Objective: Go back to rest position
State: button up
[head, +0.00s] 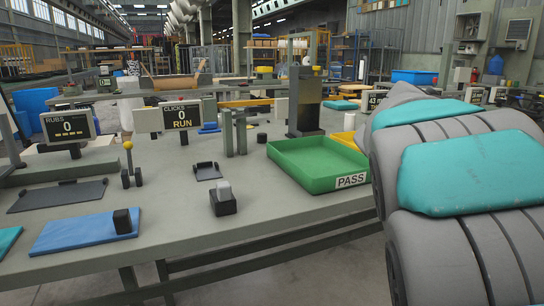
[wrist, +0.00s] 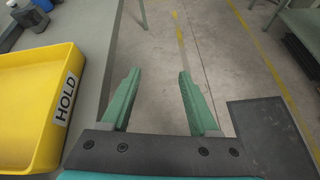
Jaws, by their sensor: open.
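My gripper (wrist: 160,78) shows in the wrist view with its two green fingers apart and nothing between them. It is over bare concrete floor (wrist: 160,45), just right of the grey table edge (wrist: 95,75). A yellow tray marked HOLD (wrist: 60,110) is on the table left of my gripper, apart from it. In the head view my grey and teal arm fills the right side, and my gripper is not visible there. No folding lounger can be made out in either view.
The workbench (head: 285,205) carries a green PASS tray (head: 310,165), a blue mat (head: 80,234) with a black block (head: 122,221), a grey-topped black block (head: 223,202) and counter displays (head: 175,118). A dark floor mat (wrist: 270,135) lies right of my gripper.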

jog(key=s+a+f+m+g+y, duration=0.3)
jog(key=s+a+f+m+y, duration=0.2)
jog(key=s+a+f+m, duration=0.5)
jog(key=s+a+f+m+g+y, duration=0.3)
jog(key=s+a+f+m+y, duration=0.3)
jog(key=s+a+f+m, duration=0.4)
jog(key=s+a+f, duration=0.5)
jog(key=s+f, duration=0.2)
jog(key=s, duration=0.4)
jog(key=shift+a+f, duration=0.2)
jog(key=shift+a, duration=0.15)
